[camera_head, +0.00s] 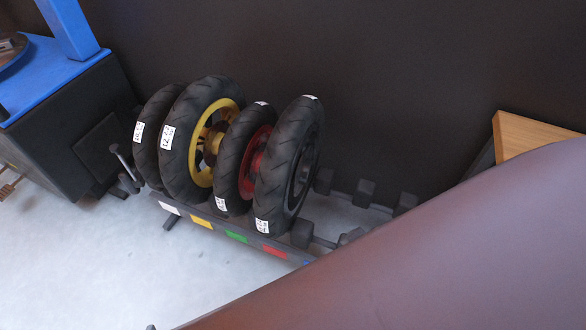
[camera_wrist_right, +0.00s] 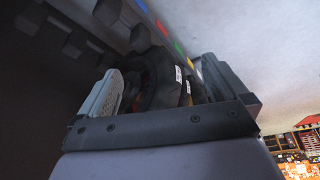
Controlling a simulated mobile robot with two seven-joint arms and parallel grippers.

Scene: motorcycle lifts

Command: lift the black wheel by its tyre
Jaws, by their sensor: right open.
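The black wheel (camera_head: 290,165), with black rim and black tyre, stands upright at the right end of the row of wheels on the rack in the head view. A white label is low on its tyre. In the right wrist view, my right gripper (camera_wrist_right: 161,66) is open, its two fingers apart. A dark tyre (camera_wrist_right: 158,82) shows between the fingers, beyond the gripper's body; I cannot tell whether it touches them. The right gripper does not show in the head view, and my left gripper is in neither view.
A red-rimmed wheel (camera_head: 236,160) stands close left of the black wheel, then a yellow-rimmed wheel (camera_head: 195,140) and another tyre (camera_head: 148,135). The rack (camera_head: 215,228) has coloured tags and empty posts at right. A dark wall stands behind. A large brownish surface covers the lower right.

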